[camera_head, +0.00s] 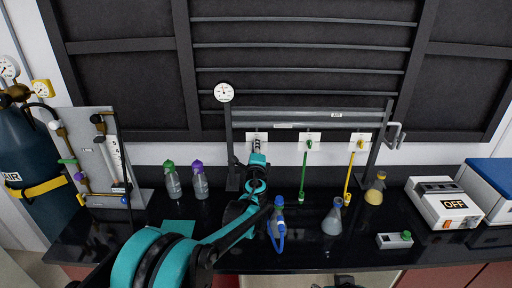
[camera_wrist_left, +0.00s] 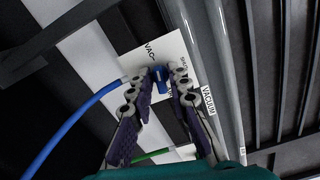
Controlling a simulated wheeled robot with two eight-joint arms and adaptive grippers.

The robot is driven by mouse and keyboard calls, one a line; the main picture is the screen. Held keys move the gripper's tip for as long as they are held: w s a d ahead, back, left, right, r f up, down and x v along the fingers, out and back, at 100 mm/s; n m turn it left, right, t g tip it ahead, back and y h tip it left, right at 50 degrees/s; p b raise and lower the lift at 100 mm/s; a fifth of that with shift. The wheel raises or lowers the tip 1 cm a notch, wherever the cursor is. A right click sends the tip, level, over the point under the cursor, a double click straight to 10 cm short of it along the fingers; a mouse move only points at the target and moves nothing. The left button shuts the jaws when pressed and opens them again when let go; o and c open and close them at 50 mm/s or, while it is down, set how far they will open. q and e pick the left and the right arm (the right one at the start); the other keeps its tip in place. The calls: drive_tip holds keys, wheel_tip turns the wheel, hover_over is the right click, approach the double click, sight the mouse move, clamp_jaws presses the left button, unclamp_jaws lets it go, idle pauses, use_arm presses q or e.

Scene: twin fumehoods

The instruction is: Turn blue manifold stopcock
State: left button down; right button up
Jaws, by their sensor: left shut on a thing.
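The blue manifold stopcock (camera_wrist_left: 159,74) sits on a white label plate (camera_wrist_left: 133,64) on the manifold. My left gripper (camera_wrist_left: 162,69) has its fingertips on either side of the stopcock and is shut on it. In the head view my left gripper (camera_head: 257,149) reaches up to the leftmost label plate and hides the stopcock there. A blue tube (camera_wrist_left: 81,118) runs from beside the plate to the lower left in the wrist view. At the bottom edge of the head view a dark shape may be part of my right arm; its jaws cannot be made out.
The manifold also carries a green tube (camera_head: 304,172) and a yellow tube (camera_head: 349,176) to the right. Two bottles (camera_head: 172,184) stand left of my arm.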

use_arm(q)
drive_tip(key=shift+n, duration=1.1)
drive_tip(key=c, duration=1.6)
unclamp_jaws()
drive_tip(key=shift+f, duration=0.1)
drive_tip(key=s, duration=1.2)
